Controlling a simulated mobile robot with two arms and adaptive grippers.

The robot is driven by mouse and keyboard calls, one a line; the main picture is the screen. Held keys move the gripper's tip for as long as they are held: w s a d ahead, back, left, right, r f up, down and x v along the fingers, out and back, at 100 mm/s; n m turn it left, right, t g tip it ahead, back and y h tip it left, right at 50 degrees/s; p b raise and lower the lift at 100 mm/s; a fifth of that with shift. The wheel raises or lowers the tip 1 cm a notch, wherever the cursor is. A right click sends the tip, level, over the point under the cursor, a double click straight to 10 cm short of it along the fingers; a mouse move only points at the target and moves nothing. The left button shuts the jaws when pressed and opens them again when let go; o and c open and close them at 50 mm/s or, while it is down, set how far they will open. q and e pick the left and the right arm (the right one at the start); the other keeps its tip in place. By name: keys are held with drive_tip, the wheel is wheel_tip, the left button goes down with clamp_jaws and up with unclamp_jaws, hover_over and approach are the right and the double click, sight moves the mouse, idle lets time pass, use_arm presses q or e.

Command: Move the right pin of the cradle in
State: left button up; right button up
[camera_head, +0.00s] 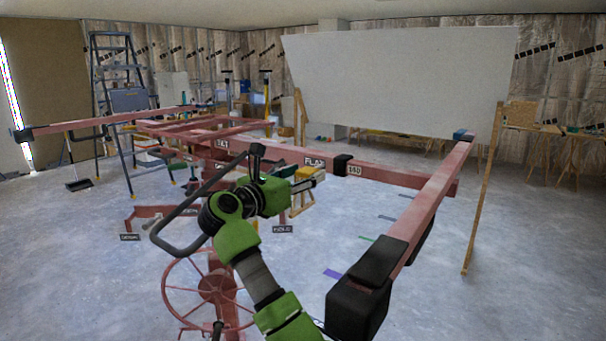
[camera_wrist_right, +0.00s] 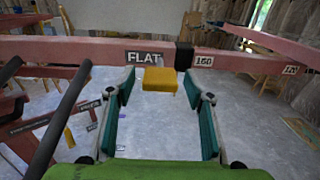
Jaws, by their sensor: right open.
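The red cradle crossbar (camera_head: 390,175) runs across the middle, marked FLAT and 160; it also crosses the wrist view (camera_wrist_right: 100,50). A black sleeve (camera_head: 341,165) sits around the bar between those marks and shows in the wrist view (camera_wrist_right: 184,56). In the head view my gripper (camera_head: 314,178) is just below the bar. Contact is unclear.
A red arm with black end pads (camera_head: 375,265) juts forward at right. A dark bent handle (camera_head: 172,225) and red wheel (camera_head: 215,288) are close to my right arm. A white panel (camera_head: 400,80) leans behind. Open floor (camera_head: 510,270) lies at right.

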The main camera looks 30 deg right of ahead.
sight(310, 168)
clamp_jaws()
drive_tip(key=shift+b+x, duration=0.75)
drive_tip(key=shift+x, duration=1)
unclamp_jaws()
drive_tip(key=shift+a, duration=0.1)
drive_tip(key=v, duration=1.2)
